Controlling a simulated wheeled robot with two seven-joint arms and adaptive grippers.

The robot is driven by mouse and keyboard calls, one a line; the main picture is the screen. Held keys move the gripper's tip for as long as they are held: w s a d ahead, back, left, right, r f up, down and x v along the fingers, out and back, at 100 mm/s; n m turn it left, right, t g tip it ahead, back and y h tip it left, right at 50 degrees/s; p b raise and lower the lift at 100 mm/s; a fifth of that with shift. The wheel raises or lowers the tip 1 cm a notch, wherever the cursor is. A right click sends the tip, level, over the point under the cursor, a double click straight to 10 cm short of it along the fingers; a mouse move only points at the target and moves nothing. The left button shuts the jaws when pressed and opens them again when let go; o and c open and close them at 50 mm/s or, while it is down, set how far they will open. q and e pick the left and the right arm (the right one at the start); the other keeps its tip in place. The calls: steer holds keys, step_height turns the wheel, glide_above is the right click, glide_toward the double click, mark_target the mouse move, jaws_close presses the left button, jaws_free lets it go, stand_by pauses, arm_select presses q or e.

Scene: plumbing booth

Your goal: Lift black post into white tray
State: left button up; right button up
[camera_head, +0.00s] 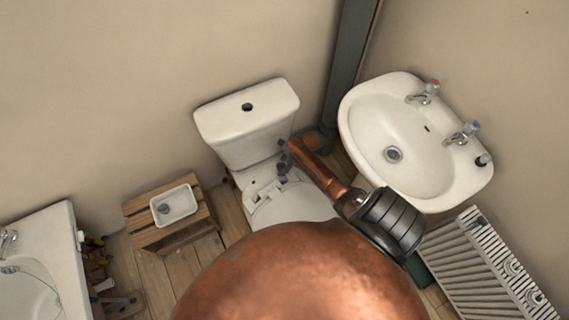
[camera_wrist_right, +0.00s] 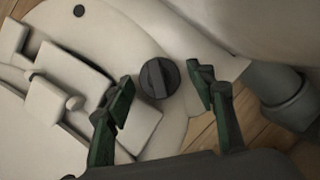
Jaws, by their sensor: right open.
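In the right wrist view a dark round post (camera_wrist_right: 158,77), seen from above with a ridge across its top, stands on the white toilet (camera_wrist_right: 75,95). My right gripper (camera_wrist_right: 165,92) is open, with its green-black fingers on either side of the post. I cannot tell whether they touch it. In the head view my right gripper (camera_head: 282,158) is over the toilet (camera_head: 248,125), just in front of the cistern; the post is hard to make out there. The white tray (camera_head: 187,204) sits on a wooden crate left of the toilet, with a small grey item in it. My left gripper is out of view.
The wooden crate (camera_head: 200,228) stands on the plank floor. A washbasin (camera_head: 440,170) with taps and a small black-topped item (camera_head: 483,160) is at right, above a radiator (camera_head: 480,265). A bath (camera_head: 45,260) is at far left. A dark pipe (camera_head: 347,75) rises behind.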

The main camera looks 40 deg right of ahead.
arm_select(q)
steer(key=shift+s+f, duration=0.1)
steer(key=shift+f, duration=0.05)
arm_select(e)
steer(key=shift+w+f, duration=0.1)
steer(key=shift+f, duration=0.15)
steer(key=shift+c, duration=0.7)
steer(key=c, duration=1)
steer(key=shift+o, duration=0.2)
steer(key=shift+r, duration=0.15)
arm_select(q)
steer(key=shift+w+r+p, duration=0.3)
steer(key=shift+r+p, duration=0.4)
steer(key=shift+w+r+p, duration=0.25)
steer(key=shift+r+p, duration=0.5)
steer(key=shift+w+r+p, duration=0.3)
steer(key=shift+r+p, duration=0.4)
arm_select(e)
steer(key=shift+r, duration=1.8)
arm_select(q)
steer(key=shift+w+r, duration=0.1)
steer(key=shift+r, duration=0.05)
arm_select(e)
steer(key=shift+r, duration=0.15)
arm_select(q)
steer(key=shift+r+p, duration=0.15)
steer(key=shift+p, duration=0.15)
arm_select(e)
steer(key=shift+a, duration=0.1)
